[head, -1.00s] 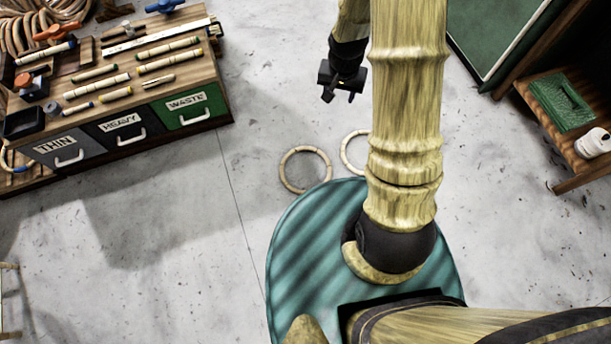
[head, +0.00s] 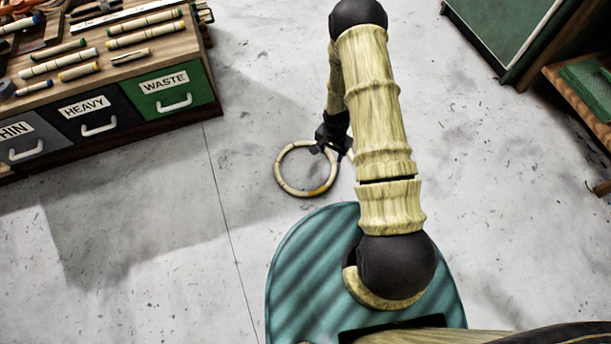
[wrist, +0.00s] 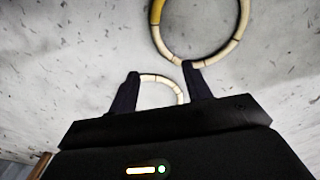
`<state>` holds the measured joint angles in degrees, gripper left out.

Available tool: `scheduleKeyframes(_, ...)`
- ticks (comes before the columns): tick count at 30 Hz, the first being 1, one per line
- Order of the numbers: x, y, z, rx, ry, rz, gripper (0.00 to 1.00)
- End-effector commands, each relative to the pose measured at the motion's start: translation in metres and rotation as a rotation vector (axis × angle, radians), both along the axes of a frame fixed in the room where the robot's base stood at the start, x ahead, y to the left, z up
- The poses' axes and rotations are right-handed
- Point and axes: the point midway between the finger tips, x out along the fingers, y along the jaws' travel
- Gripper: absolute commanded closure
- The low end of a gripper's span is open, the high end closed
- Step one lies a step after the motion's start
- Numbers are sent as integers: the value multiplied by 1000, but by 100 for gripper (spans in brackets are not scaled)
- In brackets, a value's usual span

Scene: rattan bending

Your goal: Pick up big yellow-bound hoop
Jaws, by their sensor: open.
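The big yellow-bound hoop (head: 279,170) lies on the concrete floor just beyond my green base. It is pale cane with a yellow binding on its near side. In the wrist view the hoop (wrist: 243,20) is at the top, cut off by the frame edge, with the yellow binding at its upper left. My gripper (head: 328,148) is open at the hoop's upper right rim in the head view. In the wrist view my gripper (wrist: 163,74) shows two dark fingers apart, the right tip close to the hoop's lower rim. I cannot tell if they touch.
A second pale hoop (wrist: 150,78) shows partly between the fingers in the wrist view; my arm mostly hides it in the head view. A bench with drawers marked HEAVY and WASTE (head: 176,92) stands at upper left. Floor around the hoops is clear.

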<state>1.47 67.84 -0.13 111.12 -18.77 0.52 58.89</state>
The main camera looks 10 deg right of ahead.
Motion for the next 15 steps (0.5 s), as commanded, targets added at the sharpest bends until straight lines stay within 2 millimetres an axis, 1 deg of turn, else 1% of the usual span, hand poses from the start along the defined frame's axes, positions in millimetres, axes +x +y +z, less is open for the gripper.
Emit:
scheduleKeyframes(1,-2,0,-27,2,5,-12,51)
scheduleKeyframes(4,-4,0,-43,5,8,-27,51)
scheduleKeyframes(6,-4,1,-46,5,9,-33,51)
scheduleKeyframes(15,-4,1,-45,5,9,-33,51)
